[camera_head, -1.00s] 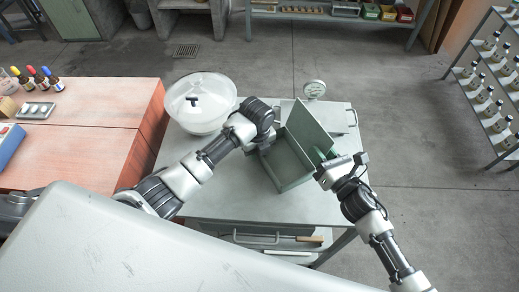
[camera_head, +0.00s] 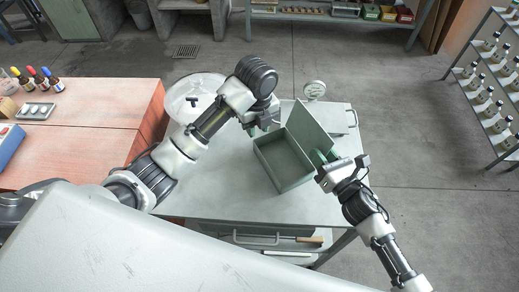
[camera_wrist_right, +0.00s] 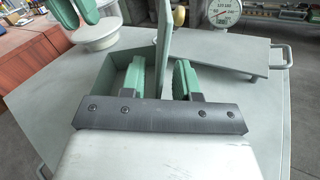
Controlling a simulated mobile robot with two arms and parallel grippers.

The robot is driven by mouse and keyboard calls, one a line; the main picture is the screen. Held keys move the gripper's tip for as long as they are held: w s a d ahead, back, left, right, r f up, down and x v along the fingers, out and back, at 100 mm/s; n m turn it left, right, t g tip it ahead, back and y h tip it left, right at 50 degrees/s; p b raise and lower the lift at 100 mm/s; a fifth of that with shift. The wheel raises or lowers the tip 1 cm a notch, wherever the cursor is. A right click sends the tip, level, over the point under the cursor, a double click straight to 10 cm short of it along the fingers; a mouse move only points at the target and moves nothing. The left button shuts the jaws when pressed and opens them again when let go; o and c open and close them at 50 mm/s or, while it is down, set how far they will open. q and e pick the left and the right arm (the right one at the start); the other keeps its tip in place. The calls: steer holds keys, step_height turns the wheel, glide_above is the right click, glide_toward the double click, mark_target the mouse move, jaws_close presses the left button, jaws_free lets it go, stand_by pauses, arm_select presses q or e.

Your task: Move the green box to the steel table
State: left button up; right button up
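The green box (camera_head: 282,160) sits open on the grey metal table (camera_head: 225,190). Its raised lid (camera_head: 309,128) stands on its right side. In the right wrist view the box (camera_wrist_right: 103,82) lies left of the upright lid (camera_wrist_right: 162,45). My right gripper (camera_head: 325,160) is at the lid side. Its green fingers (camera_wrist_right: 160,80) stand either side of the lid, with a gap visible at the right finger. My left gripper (camera_head: 260,128) is above the box's far left corner, clear of it. Its fingers show apart and empty in the right wrist view (camera_wrist_right: 86,14).
A dial scale (camera_head: 314,90) and a flat handled tray (camera_head: 342,116) are behind the lid. An orange-topped bench (camera_head: 95,125) adjoins on the left. The table's front left is clear.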

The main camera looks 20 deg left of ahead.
steer(key=v, duration=1.1)
steer(key=shift+s+d, duration=0.15)
